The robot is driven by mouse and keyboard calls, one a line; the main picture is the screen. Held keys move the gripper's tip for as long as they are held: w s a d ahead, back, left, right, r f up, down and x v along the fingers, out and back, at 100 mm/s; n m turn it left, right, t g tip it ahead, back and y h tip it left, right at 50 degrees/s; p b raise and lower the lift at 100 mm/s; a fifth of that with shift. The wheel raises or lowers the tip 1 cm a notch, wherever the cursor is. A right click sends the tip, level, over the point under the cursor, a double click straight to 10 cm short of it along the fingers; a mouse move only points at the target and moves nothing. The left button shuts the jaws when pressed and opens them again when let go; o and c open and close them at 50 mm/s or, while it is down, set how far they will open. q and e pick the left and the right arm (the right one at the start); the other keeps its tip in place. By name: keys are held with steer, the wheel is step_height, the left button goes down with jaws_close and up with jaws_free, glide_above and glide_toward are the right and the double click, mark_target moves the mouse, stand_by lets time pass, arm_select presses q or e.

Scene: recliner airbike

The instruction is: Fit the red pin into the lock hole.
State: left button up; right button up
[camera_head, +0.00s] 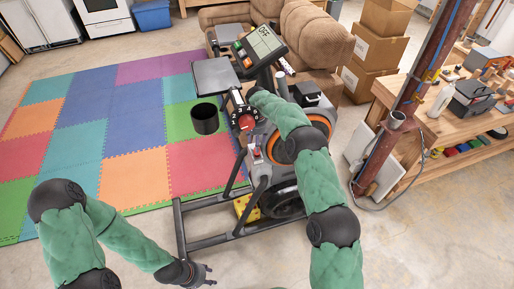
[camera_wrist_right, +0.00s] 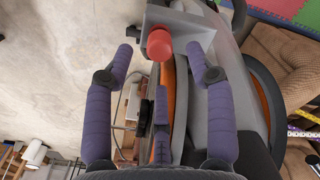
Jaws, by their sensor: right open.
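In the right wrist view, a red round-ended piece that looks like the red pin (camera_wrist_right: 159,45) stands on a grey bracket (camera_wrist_right: 182,22) of the bike. My right gripper (camera_wrist_right: 158,58) is open, with its fingers on either side of the red piece and visible gaps to it. In the head view, a red round end (camera_head: 246,122) shows below a box numbered 1 to 4, and a smaller red piece (camera_head: 257,152) sits lower on the frame. I cannot tell which is the pin, nor make out the lock hole. My left gripper (camera_head: 204,274) is open and empty, low over the floor.
The exercise bike (camera_head: 262,165) fills the middle, with a console (camera_head: 258,47) and a black cup (camera_head: 205,118). A brown recliner (camera_head: 318,42) stands behind it. A wooden workbench (camera_head: 440,130) and a rusty post (camera_head: 400,110) are at right. Coloured mats (camera_head: 135,180) lie left.

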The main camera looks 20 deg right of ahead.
steer(key=shift+r, duration=1.2)
steer(key=shift+s+f, duration=0.1)
